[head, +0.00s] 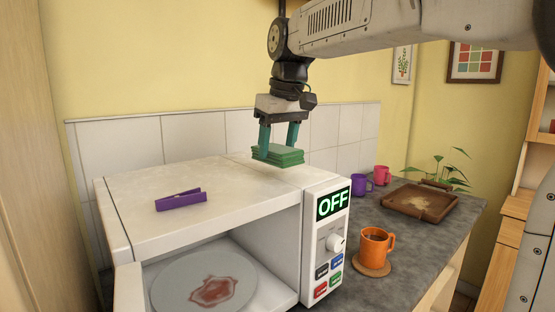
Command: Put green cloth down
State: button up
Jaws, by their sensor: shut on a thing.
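My gripper (279,136) points down over the back right part of the microwave's top. Its two teal fingers are shut on the green cloth (280,157), a folded, layered stack. The cloth is at or just above the white microwave top (235,195); I cannot tell whether it touches. The fingers hide part of the cloth's far side.
A purple clip-like object (181,199) lies on the microwave's top left. The microwave is open, with a stained plate (190,285) inside. On the counter are an orange mug (374,247) on a coaster, a brown tray (410,205), a purple mug (357,184) and a pink mug (382,175).

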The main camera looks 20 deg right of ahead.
aim_at(279, 148)
jog(key=shift+s+x, duration=0.2)
jog(key=shift+x, duration=0.7)
jog(key=shift+s+x, duration=0.2)
jog(key=shift+x, duration=0.65)
jog(key=o, duration=0.9)
jog(key=shift+d, duration=0.1)
jog(key=shift+o, duration=0.2)
jog(key=v, duration=1.2)
jog(key=s+d+f+m+g, duration=0.1)
jog(key=s+d+f+m, duration=0.1)
jog(key=s+f, duration=2.4)
jog(key=shift+s+f+m+h, duration=0.3)
jog(key=shift+s+f+m, duration=0.1)
jog(key=shift+f+m, duration=0.35)
jog(key=shift+d, duration=0.15)
